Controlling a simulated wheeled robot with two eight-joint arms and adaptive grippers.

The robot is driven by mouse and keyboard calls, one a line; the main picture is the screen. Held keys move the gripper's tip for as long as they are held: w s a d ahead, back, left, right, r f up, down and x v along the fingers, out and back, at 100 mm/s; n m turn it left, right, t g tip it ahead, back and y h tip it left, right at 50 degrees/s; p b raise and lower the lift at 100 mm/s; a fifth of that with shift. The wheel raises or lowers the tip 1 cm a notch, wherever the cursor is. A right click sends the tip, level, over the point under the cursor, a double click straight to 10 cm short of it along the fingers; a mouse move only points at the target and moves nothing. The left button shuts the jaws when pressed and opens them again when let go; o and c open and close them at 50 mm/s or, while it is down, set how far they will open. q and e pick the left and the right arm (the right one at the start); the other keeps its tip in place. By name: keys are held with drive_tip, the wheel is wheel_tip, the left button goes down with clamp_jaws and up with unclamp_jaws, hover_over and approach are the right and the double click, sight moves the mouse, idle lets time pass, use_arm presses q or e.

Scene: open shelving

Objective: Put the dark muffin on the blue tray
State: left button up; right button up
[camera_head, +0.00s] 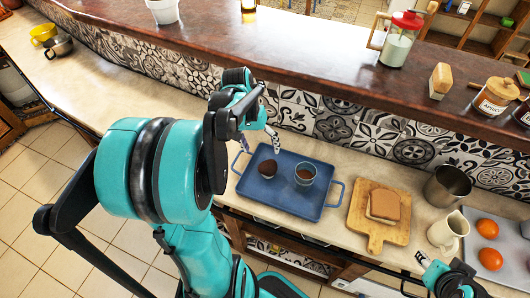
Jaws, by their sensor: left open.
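The blue tray (283,204) lies on the lower counter, with a handle at each end. A dark muffin (267,168) sits on the left part of the tray. A pale-rimmed cup with dark brown contents (305,174) stands to its right on the tray. My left gripper (258,142) is open and empty above the tray's far left edge, with its fingers apart, just beyond the muffin and not touching it. My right gripper (413,268) shows only partly at the bottom right, near the counter's front edge; its fingers are too unclear to judge.
A wooden board (369,231) with bread slices (384,205) lies right of the tray. A metal cup (446,186), a cream jug (448,231) and a tray of oranges (487,258) stand farther right. The raised brown ledge (300,56) runs behind. The counter left of the tray is clear.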

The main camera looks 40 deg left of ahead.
use_arm(q)
drive_tip(key=s+d+r+m+t+y, duration=0.1)
drive_tip(key=s+d+r+m+t, duration=0.1)
drive_tip(key=d, duration=0.7)
drive_tip(key=s+d+r+m+t+y, duration=0.1)
drive_tip(key=s+d+r+m+t, duration=0.1)
drive_tip(key=d, duration=0.7)
drive_tip(key=shift+d+r+m+t, duration=0.35)
drive_tip(key=shift+r+m+t, duration=0.2)
drive_tip(key=shift+t, duration=0.45)
drive_tip(key=shift+s+f, duration=0.1)
drive_tip(key=shift+f, duration=0.05)
